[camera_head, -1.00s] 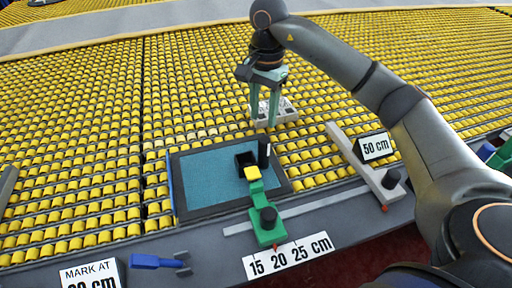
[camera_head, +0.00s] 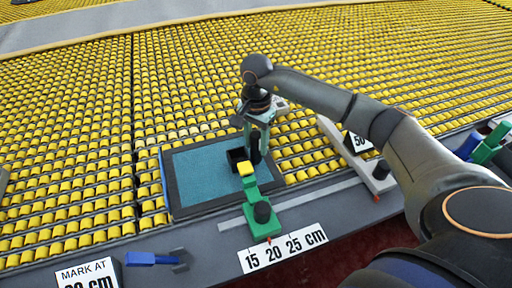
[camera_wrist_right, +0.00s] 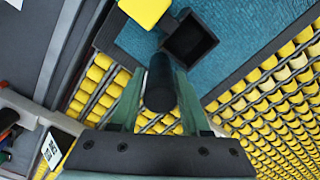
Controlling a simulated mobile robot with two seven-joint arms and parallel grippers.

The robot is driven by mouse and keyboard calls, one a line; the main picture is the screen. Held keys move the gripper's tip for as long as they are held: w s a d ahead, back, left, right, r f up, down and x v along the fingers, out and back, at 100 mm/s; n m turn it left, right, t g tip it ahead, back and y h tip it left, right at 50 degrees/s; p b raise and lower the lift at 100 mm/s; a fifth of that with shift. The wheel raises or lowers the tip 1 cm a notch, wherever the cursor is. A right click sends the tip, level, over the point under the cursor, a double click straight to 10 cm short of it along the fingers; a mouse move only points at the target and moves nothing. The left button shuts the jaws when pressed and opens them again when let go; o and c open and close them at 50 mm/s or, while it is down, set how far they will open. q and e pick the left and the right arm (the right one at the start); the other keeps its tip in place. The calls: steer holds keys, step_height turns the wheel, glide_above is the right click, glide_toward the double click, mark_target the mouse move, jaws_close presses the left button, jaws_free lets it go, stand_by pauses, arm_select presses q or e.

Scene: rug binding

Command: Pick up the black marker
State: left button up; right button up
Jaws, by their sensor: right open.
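The black marker (camera_head: 255,149) stands upright at the right side of the blue-teal panel, beside a small open black box (camera_head: 237,158). My right gripper (camera_head: 258,150) is open and has come down around it, pointing downward. In the right wrist view the marker (camera_wrist_right: 160,84) lies between the two green fingers (camera_wrist_right: 158,100), with its dark round end toward the camera. I cannot tell whether either finger touches it. The small black box (camera_wrist_right: 189,40) is just beyond it. My left gripper is not in view.
A green tool with a yellow block (camera_head: 246,168) and black knob (camera_head: 262,212) lies close to the marker. A "15 20 25 cm" label (camera_head: 283,247), a blue tool (camera_head: 151,259) and a "MARK AT" sign (camera_head: 88,274) line the front edge. Rows of yellow rollers (camera_head: 70,120) surround the panel.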

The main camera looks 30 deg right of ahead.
steer(key=shift+f, duration=0.1)
steer(key=shift+c, duration=0.2)
jaws_close()
